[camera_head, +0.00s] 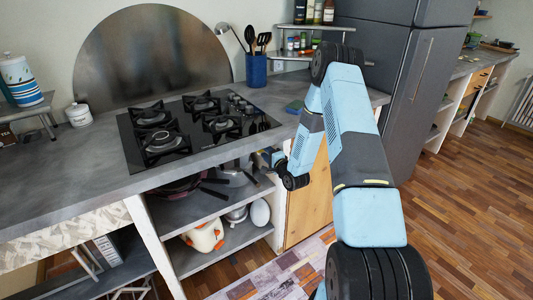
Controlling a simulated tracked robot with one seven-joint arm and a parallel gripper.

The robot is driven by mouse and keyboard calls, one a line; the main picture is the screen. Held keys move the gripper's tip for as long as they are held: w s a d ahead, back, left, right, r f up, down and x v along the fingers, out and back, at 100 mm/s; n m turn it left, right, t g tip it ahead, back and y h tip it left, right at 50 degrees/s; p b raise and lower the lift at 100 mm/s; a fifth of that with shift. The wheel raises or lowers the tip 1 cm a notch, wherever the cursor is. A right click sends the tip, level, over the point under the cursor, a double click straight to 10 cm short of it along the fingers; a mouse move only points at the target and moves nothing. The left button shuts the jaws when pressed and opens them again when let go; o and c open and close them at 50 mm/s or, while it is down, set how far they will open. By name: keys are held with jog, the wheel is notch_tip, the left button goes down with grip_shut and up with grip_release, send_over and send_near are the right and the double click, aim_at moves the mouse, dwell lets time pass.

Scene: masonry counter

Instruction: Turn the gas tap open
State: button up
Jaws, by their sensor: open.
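I cannot make out a gas tap clearly in this view. A black gas hob (180,127) with several burners and pan supports is set in the grey counter. Small knobs (240,105) stand on its right part. My arm reaches up from the bottom right and bends down in front of the counter. My gripper (268,155) is small in view, just below the counter's front edge, near the top of the open shelves and the wooden door. It points left and is open. I cannot see anything between its fingers. My wrist hides part of the area behind it.
The grey counter (75,163) runs along the wall. A blue utensil pot (256,71) stands behind the hob. Pans (180,186) and an orange-white pot (205,236) sit on the shelves below. A wooden door (308,205) is right of them. A dark fridge (408,85) stands at right.

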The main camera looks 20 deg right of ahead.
jog(key=shift+w, duration=0.2)
grip_shut()
dwell(0.3)
